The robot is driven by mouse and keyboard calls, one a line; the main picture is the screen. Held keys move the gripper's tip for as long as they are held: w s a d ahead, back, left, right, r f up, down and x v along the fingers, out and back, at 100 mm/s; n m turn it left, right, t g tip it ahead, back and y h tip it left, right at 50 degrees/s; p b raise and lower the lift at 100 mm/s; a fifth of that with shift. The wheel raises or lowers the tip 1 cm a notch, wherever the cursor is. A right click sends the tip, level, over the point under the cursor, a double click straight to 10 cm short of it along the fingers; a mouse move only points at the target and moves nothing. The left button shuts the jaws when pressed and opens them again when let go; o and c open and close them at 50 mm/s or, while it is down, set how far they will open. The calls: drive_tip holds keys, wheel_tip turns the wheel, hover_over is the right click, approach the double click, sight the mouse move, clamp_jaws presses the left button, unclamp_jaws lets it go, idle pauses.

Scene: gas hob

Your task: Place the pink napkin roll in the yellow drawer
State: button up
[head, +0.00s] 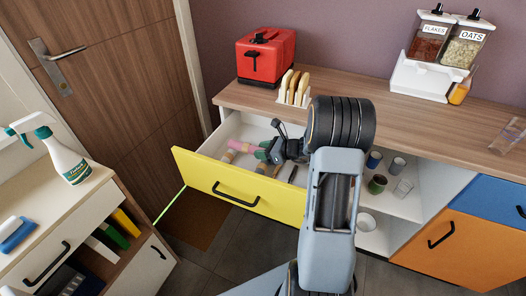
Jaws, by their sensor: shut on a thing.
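The yellow drawer (188,168) is pulled out below the wooden counter and shows its open white inside. My gripper (265,152) reaches into the drawer opening from the right and is shut on the pink napkin roll (240,146). The pink roll sticks out to the left of the fingers, low over or inside the drawer. I cannot tell whether it touches the drawer floor. My gripper and wrist hide part of the drawer's right side.
Other small rolls (228,157) lie in the drawer near the pink one. A red toaster (266,57) and a toast rack (296,88) stand on the counter above. An open shelf with cups (377,184) is at the right. A cabinet with a spray bottle (65,158) stands at the left.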

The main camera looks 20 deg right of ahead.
drive_tip(key=shift+f, duration=0.15)
drive_tip(key=o, duration=0.9)
drive_tip(key=shift+r, duration=0.35)
drive_tip(key=p+v, duration=0.1)
drive_tip(key=v, duration=1.1)
drive_tip(key=shift+f+p, duration=0.15)
drive_tip(key=shift+p, duration=0.2)
